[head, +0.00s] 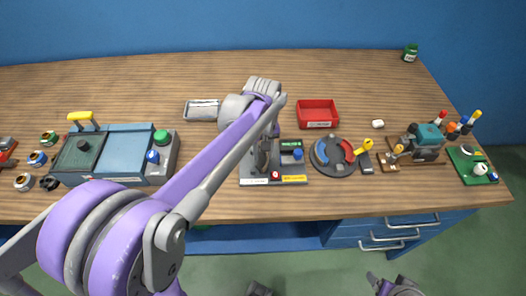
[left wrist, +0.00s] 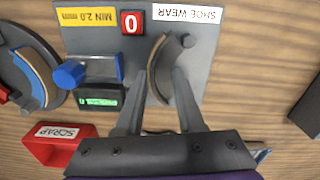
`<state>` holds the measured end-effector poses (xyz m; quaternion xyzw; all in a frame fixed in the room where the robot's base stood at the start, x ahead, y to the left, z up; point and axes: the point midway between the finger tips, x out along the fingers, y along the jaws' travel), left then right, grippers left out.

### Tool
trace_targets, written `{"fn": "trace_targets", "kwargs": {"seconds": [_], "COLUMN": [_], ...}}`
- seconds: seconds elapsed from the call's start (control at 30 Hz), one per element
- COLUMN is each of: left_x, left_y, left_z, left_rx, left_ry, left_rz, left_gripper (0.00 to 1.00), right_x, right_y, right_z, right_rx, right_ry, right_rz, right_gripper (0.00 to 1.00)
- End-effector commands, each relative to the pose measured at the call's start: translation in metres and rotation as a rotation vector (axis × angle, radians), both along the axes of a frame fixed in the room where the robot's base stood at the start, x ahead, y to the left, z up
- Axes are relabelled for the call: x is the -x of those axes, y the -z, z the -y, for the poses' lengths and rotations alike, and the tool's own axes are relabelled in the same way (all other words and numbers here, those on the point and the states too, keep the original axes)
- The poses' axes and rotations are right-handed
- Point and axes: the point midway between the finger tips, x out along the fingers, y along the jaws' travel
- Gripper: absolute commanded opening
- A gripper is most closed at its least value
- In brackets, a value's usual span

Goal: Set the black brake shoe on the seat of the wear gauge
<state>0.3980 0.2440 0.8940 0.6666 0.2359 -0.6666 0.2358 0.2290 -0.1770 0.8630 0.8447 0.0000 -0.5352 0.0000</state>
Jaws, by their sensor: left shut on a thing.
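The wear gauge (head: 287,173) is a grey plate on the bench, with a blue knob, a red counter showing 0 and a green display. It fills much of the left wrist view (left wrist: 205,15), with a SHOE WEAR label. The brake shoe (left wrist: 157,70) is a dark curved piece with a brownish edge. My left gripper (left wrist: 158,80) is shut on it, over the gauge plate and beside a round dark post. I cannot tell whether the shoe touches the seat. In the head view, my left gripper (head: 265,150) is partly hidden by my arm.
A round tray (head: 335,171) with blue and red curved pieces lies right of the gauge. A red SCRAP bin (head: 318,113) stands behind. A grey tray (head: 201,111) and a blue machine (head: 124,153) are left. Bottles and tools crowd the right end. The back of the bench is mostly free.

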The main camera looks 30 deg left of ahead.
Motion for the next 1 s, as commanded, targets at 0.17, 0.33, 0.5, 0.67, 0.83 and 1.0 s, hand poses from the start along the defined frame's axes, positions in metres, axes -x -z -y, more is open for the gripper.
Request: {"fn": "trace_targets", "kwargs": {"seconds": [0.17,0.33,0.5,0.67,0.83,1.0], "left_x": [-0.0001,-0.0001,-0.0001,-0.0001,-0.0001,-0.0001], "left_y": [-0.0004,-0.0001,-0.0001,0.0016,0.0046,0.0050], "left_z": [0.0000,0.0000,0.0000,0.0000,0.0000,0.0000], "left_rx": [0.000,0.000,0.000,0.000,0.000,0.000], "left_ry": [0.000,0.000,0.000,0.000,0.000,0.000], "left_rz": [0.000,0.000,0.000,0.000,0.000,0.000], "left_gripper": [0.00,0.00,0.00,0.00,0.00,0.00], "right_x": [-0.0002,-0.0001,-0.0002,0.0000,0.0002,0.0002], "right_y": [-0.0014,-0.0012,-0.0011,-0.0001,0.0014,0.0015], "right_z": [0.0000,0.0000,0.0000,0.0000,0.0000,0.0000], "right_rx": [0.000,0.000,0.000,0.000,0.000,0.000], "right_ry": [0.000,0.000,0.000,0.000,0.000,0.000], "right_rz": [0.000,0.000,0.000,0.000,0.000,-0.001], "right_gripper": [0.81,0.81,0.81,0.81,0.81,0.81]}}
